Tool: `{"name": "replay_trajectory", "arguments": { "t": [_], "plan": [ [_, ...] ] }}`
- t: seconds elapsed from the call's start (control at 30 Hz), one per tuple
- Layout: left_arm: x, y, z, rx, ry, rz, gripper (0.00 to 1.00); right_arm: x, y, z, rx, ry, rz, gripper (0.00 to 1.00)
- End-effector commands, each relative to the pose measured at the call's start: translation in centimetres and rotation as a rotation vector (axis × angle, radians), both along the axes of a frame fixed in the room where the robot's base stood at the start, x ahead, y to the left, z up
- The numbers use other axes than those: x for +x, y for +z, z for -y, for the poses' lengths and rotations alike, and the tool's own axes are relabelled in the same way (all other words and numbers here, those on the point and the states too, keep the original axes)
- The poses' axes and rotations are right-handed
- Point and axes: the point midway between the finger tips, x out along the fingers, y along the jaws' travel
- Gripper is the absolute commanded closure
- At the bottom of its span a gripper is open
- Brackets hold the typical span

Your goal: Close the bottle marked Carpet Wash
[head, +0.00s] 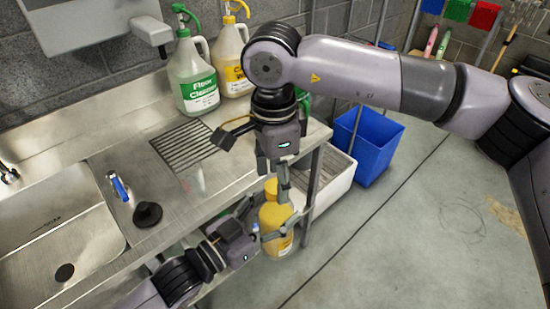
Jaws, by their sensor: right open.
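A yellow bottle (273,217) is upright just off the counter's front edge; its label is too small to read. My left gripper (280,229) reaches in from the lower left, its fingers around the bottle's body. My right gripper (274,182) points down from above, open, its fingertips around the bottle's top. The fingers partly hide the top, so I cannot tell if a cap is on it. At the back of the counter stands a white bottle with a yellow label (238,76) and yellow pump; its partly hidden lettering seems to begin with C and W.
A white bottle marked Floor Cleaner (199,88) stands beside the yellow-labelled one. A blue bin (369,145) stands on the floor; the floor at right is clear.

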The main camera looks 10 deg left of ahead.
Motion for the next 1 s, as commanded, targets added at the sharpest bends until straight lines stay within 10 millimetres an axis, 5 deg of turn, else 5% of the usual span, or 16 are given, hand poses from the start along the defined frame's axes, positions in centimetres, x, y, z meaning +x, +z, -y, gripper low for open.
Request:
{"name": "replay_trajectory", "arguments": {
  "t": [0.47, 1.0],
  "plan": [
    [0.0, 0.29, 0.03, -0.004, -0.001, 0.006, 1.0, -0.03, -1.37, 0.04, 0.0, 0.0, 0.0, 0.48],
    [-0.01, 0.3, 0.04, -0.004, -0.001, 0.006, 1.0, 0.0, -1.33, 0.04, 0.0, 0.0, 0.001, 0.84]
  ]
}}
